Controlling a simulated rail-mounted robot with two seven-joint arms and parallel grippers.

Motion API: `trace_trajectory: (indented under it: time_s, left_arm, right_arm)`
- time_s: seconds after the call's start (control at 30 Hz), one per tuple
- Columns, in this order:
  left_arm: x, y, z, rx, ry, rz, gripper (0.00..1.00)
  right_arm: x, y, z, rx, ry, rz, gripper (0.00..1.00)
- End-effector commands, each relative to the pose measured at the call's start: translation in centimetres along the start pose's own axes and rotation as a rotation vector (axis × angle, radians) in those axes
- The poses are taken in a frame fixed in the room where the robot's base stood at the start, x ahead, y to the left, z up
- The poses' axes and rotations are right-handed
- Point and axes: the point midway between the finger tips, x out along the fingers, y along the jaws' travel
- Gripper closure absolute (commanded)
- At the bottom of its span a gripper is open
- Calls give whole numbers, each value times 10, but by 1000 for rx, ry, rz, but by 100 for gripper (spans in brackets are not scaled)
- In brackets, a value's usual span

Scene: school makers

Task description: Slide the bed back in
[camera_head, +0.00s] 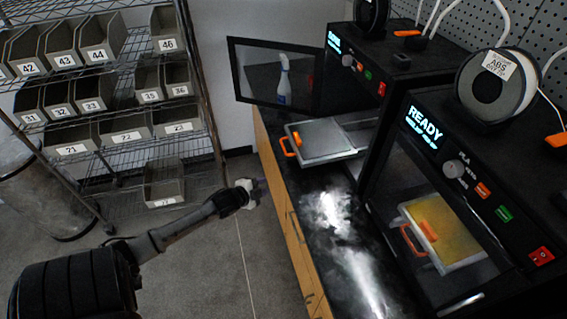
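A grey print bed (326,138) with an orange handle (290,140) sticks out of the far black printer (347,75) over the dark counter. That printer's framed door (270,72) stands open to the left. My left arm reaches in from the lower left. Its gripper (254,187) is in front of the counter's wooden side, to the left of and below the handle, apart from the bed. It is too small and dark to tell whether its fingers are open or shut. My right gripper is not in view.
The near printer (462,165) reads READY and holds a yellow-topped bed (448,233) with an orange handle. A spray bottle (284,82) shows behind the open door. A wire rack (130,75) with numbered bins stands left. The counter (345,235) in front is clear, with bright glare.

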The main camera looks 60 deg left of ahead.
Motion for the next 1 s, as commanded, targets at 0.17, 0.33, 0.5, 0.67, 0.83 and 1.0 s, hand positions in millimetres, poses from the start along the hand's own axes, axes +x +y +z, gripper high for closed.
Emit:
trace_trajectory:
  time_s: [0.17,0.33,0.5,0.67,0.83,1.0]
  left_arm:
    - [13,-30,21,197,168,-212,65]
    - [6,-52,22,336,269,-373,65]
    - [0,-62,22,410,316,-466,65]
    - [5,-68,18,429,329,-494,65]
    - [27,-78,7,430,330,-496,65]
    - [55,-90,-6,429,330,-495,65]
  right_arm:
    - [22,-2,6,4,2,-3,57]
    - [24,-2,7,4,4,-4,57]
    - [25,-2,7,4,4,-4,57]
    - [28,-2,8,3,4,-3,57]
    - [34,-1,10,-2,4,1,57]
    - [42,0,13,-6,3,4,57]
